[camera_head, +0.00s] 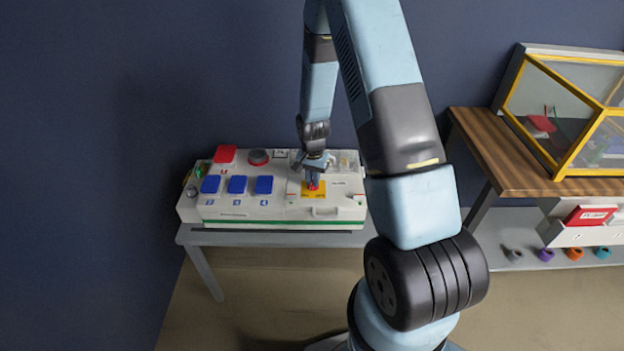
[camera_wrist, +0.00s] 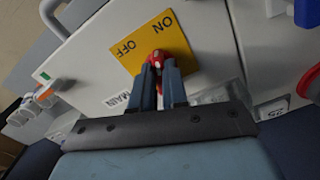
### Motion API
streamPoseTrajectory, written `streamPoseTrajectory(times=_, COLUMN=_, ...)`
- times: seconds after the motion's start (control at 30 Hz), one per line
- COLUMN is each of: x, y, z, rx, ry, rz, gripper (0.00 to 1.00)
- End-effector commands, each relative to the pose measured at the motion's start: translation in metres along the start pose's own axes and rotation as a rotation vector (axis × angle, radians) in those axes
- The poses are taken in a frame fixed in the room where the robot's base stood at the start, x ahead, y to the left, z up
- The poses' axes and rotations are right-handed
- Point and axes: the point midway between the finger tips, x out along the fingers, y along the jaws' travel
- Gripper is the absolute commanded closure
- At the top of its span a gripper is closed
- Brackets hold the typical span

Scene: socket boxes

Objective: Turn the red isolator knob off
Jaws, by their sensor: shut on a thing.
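The red isolator knob (camera_head: 312,185) sits on a yellow plate (camera_head: 313,194) near the right side of the white socket box (camera_head: 290,211). In the wrist view the plate (camera_wrist: 133,55) carries the words ON and OFF, and the word MAIN is on the box beside it. My gripper (camera_head: 313,177) is over the plate, pointing down. In the wrist view my gripper (camera_wrist: 159,70) has its two fingers closed around the red knob (camera_wrist: 156,58). The fingers hide much of the knob, so its exact pointing direction is hard to tell.
The box also bears several blue covers (camera_head: 237,185), a red cover (camera_head: 225,154) and a round red button (camera_head: 259,156). It stands on a grey table (camera_head: 270,238). A wooden bench (camera_head: 500,165) with a yellow-framed case (camera_head: 560,142) stands to the right.

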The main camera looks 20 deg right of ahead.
Motion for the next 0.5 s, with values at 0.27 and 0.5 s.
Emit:
streamPoseTrajectory(times=0.27, x=-0.0009, y=-0.0012, z=-0.0008, rx=-0.264, ry=0.004, rz=-0.004, gripper=1.0)
streamPoseTrajectory(times=0.5, x=-0.0009, y=0.0003, z=-0.0017, rx=-0.491, ry=0.005, rz=-0.004, gripper=1.0)
